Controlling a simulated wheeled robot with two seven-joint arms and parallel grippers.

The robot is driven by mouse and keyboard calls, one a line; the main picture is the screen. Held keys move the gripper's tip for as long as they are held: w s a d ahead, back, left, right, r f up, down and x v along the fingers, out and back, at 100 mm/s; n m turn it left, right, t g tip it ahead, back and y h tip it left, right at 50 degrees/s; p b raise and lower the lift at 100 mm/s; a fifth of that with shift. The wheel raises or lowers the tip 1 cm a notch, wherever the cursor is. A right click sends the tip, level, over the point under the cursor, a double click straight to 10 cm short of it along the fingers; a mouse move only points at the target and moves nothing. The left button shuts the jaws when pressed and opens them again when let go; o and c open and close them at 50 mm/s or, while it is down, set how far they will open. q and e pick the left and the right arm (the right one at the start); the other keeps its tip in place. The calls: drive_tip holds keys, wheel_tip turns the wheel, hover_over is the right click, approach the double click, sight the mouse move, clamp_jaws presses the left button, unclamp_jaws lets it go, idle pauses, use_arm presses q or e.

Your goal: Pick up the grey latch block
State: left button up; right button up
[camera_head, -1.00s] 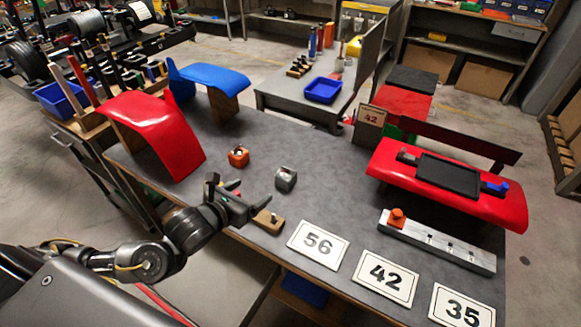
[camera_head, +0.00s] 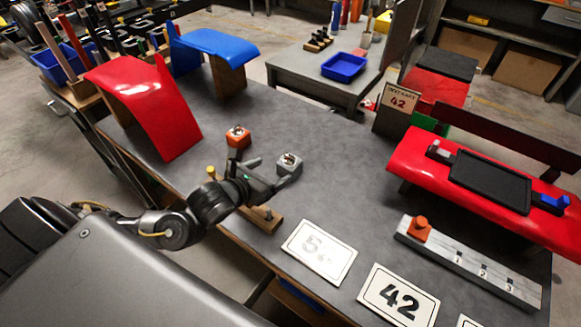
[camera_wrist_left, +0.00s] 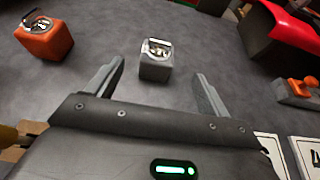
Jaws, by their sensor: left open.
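The grey latch block (camera_head: 289,164) stands on the dark table, a small grey cube with a metal latch on top. In the left wrist view the grey latch block (camera_wrist_left: 156,62) lies ahead of my left gripper (camera_wrist_left: 160,82), between the lines of its two spread fingers. My left gripper (camera_head: 262,172) is open and empty, with its fingertips close to the block in the head view. I cannot tell whether a finger touches it. My right gripper is not in view.
An orange latch block (camera_head: 238,137) stands just left of the grey one. Number cards (camera_head: 320,250) lie near the front edge. A grey numbered rail (camera_head: 470,265) and red panel (camera_head: 480,185) are at right.

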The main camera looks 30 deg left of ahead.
sight(288, 159)
use_arm(q)
drive_tip(key=x, duration=0.5)
drive_tip(key=shift+w+p, duration=0.1)
drive_tip(key=shift+p, duration=0.25)
drive_tip(key=shift+w+r, duration=0.15)
drive_tip(key=shift+w, duration=0.05)
drive_tip(key=p+x, duration=0.1)
drive_tip(key=x, duration=0.2)
drive_tip(key=shift+w+p, duration=0.3)
drive_tip(key=shift+w, duration=0.05)
drive_tip(key=shift+w+f, duration=0.35)
drive_tip(key=shift+w, duration=0.1)
drive_tip(key=c, duration=1.2)
drive_tip(key=shift+o, duration=0.2)
drive_tip(key=shift+r, duration=0.15)
